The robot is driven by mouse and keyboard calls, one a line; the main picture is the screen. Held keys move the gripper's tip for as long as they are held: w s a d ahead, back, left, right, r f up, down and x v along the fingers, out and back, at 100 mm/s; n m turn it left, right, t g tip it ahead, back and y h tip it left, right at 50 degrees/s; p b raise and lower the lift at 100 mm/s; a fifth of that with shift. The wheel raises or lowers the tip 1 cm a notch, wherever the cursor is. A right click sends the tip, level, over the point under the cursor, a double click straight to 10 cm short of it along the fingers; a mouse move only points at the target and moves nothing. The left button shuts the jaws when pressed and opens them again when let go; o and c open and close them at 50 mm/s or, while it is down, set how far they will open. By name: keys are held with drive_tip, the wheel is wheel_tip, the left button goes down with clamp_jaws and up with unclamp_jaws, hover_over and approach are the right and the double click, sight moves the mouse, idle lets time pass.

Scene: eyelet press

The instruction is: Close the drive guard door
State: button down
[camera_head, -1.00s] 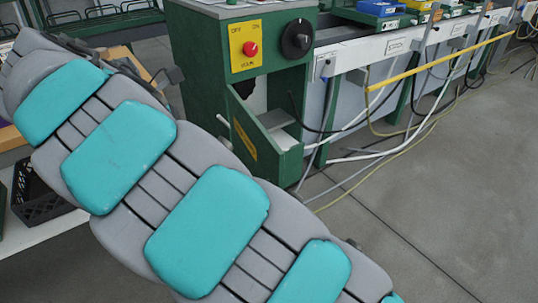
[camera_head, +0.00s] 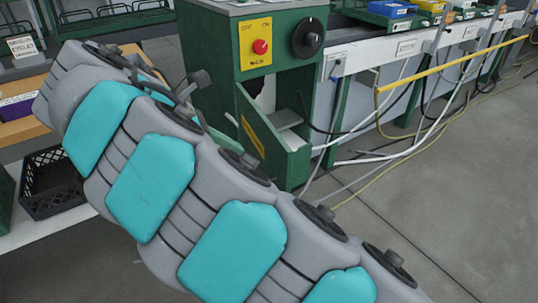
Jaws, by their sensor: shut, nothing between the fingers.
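The drive guard door (camera_head: 272,148) is a green panel with a yellow label, low on the front of the green press cabinet (camera_head: 228,45). It stands open, swung out at an angle, and the dark opening and a grey inner surface show behind its top edge. Its hinge side is not clear. My arm, grey with teal pads, crosses from the bottom right to the upper left and covers the lower left of the cabinet.
A yellow panel with a red button (camera_head: 260,47) and a black knob (camera_head: 307,38) are above the door. A long bench with hanging cables and a yellow rail (camera_head: 450,65) runs right. A black crate (camera_head: 52,182) sits on a shelf at left. The floor at lower right is clear.

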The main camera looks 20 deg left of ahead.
sight(281, 158)
drive_tip(key=w+d+f, duration=0.1)
drive_tip(key=d, duration=0.1)
drive_tip(key=w+d+f, duration=0.1)
drive_tip(key=w+f, duration=0.1)
drive_tip(key=w+d+f, duration=0.1)
drive_tip(key=d, duration=0.1)
drive_tip(key=shift+w+d+f+b, duration=0.2)
drive_tip(key=shift+w+d+b, duration=0.1)
drive_tip(key=shift+d, duration=0.05)
drive_tip(key=shift+w+d, duration=0.35)
drive_tip(key=shift+d, duration=0.1)
